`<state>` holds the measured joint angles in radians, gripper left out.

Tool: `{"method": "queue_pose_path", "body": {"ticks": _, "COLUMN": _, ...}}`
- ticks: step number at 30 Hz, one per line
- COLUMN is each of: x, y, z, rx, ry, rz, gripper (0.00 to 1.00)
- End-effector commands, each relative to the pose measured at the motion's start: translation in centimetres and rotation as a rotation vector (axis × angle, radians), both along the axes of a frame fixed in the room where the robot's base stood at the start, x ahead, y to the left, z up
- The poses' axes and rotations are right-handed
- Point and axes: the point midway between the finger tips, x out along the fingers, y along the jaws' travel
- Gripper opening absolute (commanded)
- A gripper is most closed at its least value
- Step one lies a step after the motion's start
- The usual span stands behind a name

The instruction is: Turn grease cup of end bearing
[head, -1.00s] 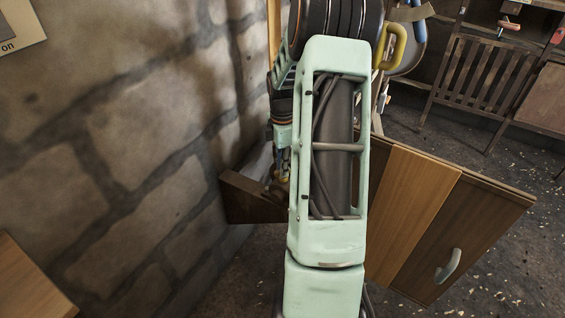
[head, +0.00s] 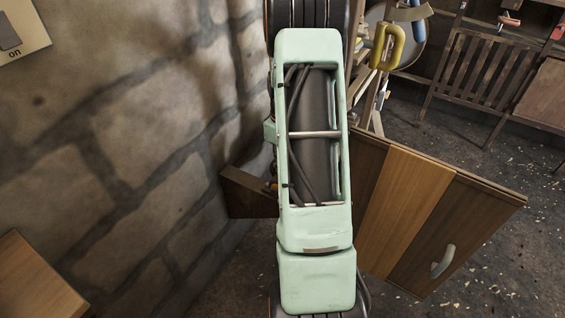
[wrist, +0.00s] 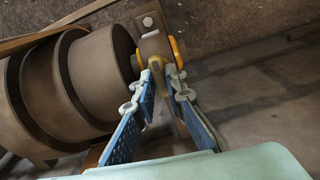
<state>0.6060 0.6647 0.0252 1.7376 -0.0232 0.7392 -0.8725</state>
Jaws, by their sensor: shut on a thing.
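In the wrist view, my gripper (wrist: 160,80) is closed around a small yellowish-brass piece, apparently the grease cup (wrist: 156,64), at the end bearing (wrist: 152,38). The bearing is a brown block with a pale bolt head and a golden ring on its side. My blue-padded fingers lie on either side of the cup, partly covering it. A dark stepped pulley (wrist: 105,65) stands just left of the bearing. In the head view my arm hides the gripper, cup and bearing.
In the head view, a stone wall (head: 130,150) is close on the left, with a dark brown wooden piece (head: 245,195) beside it. A wooden panelled cabinet (head: 420,215) stands right of my arm. A yellow-handled tool (head: 388,45) hangs behind. Open floor (head: 480,270) lies at right.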

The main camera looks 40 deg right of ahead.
Motion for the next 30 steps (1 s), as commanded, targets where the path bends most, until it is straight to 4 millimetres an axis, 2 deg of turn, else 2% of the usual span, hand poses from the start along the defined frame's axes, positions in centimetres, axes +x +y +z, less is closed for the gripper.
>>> {"method": "queue_pose_path", "body": {"ticks": 30, "x": -0.07, "y": -0.07, "z": 0.09, "rx": -0.002, "ry": 0.000, "rz": -0.967, "gripper": 0.00}}
